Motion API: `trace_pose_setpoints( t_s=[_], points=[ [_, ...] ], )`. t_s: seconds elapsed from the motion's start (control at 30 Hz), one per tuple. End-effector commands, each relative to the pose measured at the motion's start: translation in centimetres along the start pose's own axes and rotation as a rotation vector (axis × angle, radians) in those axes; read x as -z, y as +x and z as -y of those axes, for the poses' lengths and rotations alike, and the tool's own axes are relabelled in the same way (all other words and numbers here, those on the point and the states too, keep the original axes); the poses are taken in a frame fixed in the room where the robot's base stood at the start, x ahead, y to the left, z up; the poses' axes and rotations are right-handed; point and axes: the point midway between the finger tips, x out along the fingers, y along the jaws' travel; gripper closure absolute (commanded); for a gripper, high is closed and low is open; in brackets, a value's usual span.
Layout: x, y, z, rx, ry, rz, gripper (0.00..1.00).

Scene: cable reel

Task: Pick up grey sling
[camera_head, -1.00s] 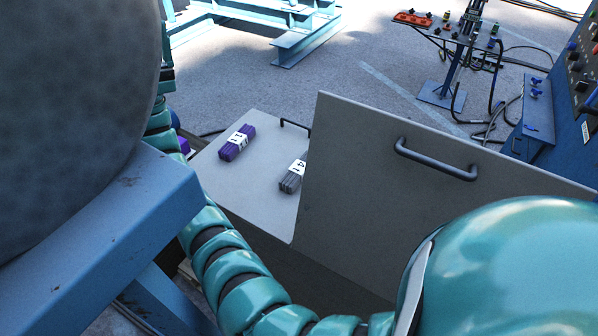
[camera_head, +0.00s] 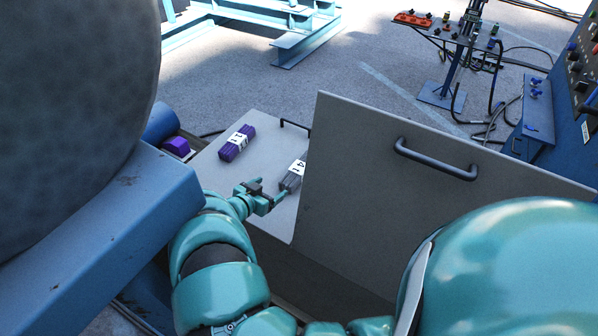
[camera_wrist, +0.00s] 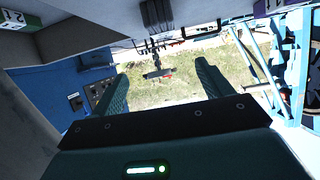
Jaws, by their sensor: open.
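The grey sling (camera_head: 292,178) is a folded bundle with a white label marked 4. It lies on the pale grey surface beside the upright panel, which hides its right part in the head view. It also shows as a dark grey bundle (camera_wrist: 157,17) at the top of the wrist view. My gripper (camera_head: 271,194) is just in front of and to the left of the sling, with its fingers spread. In the wrist view the two fingers (camera_wrist: 162,80) are wide apart with nothing between them.
A purple sling (camera_head: 236,143) with a white label lies left of the grey one. The upright grey panel (camera_head: 400,215) with a dark handle stands close on the right. A large grey drum (camera_head: 70,90) and a blue beam (camera_head: 110,230) are on the left.

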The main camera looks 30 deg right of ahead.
Motion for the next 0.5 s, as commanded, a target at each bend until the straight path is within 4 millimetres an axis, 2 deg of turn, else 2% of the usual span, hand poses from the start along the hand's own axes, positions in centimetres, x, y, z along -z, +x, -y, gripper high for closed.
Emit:
trace_pose_setpoints(
  t_s=[0.5],
  points=[
    [0.1,5.5,0.2,0.004,-0.014,-0.001,0.22]
  ],
)
